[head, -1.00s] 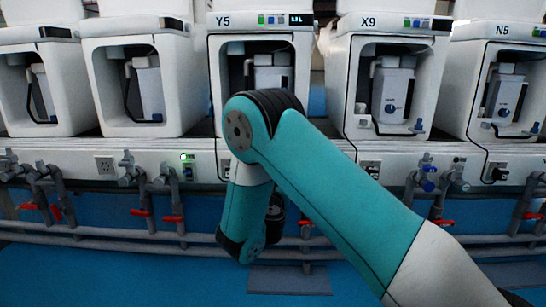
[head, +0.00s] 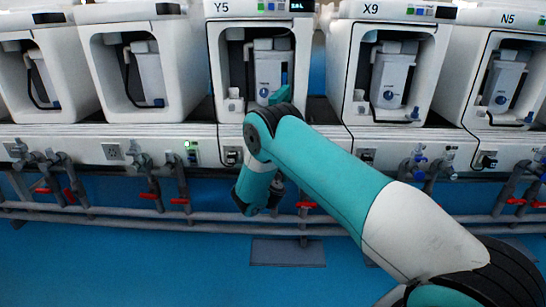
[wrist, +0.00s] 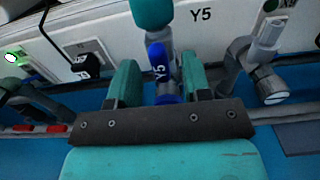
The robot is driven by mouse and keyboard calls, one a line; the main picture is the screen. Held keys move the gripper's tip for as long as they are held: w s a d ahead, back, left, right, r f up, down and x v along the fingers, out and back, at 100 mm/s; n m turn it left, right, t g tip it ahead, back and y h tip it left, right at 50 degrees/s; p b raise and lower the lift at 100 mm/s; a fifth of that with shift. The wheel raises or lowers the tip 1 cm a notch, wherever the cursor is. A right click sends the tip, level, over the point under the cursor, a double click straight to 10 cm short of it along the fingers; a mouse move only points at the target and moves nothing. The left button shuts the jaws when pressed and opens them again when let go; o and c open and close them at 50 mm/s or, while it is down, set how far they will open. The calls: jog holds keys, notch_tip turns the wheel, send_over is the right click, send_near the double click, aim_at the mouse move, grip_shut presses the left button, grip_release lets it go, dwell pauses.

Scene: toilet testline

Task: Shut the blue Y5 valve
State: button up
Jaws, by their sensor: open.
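The blue Y5 valve handle (wrist: 158,62) shows in the wrist view, on a grey pipe below the white panel and marked Y5. My gripper (wrist: 158,68) is open, with one teal finger on each side of the handle. Gaps show between the handle and both fingers in the picture; I cannot tell how deep the handle sits between them. In the head view my arm covers the valve and my fingers cannot be made out. The white Y5 unit (head: 220,62) stands above and behind my arm.
A black plug (wrist: 86,66) with a cable sits left of my gripper. A grey pipe fitting (wrist: 262,75) stands to the right. Red-handled valves (head: 305,205) and long grey pipes run below the panel. The X9 unit (head: 345,65) is right of Y5. Blue floor is in front.

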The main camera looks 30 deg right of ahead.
jog(key=shift+x, duration=0.75)
jog(key=shift+r, duration=0.1)
grip_shut()
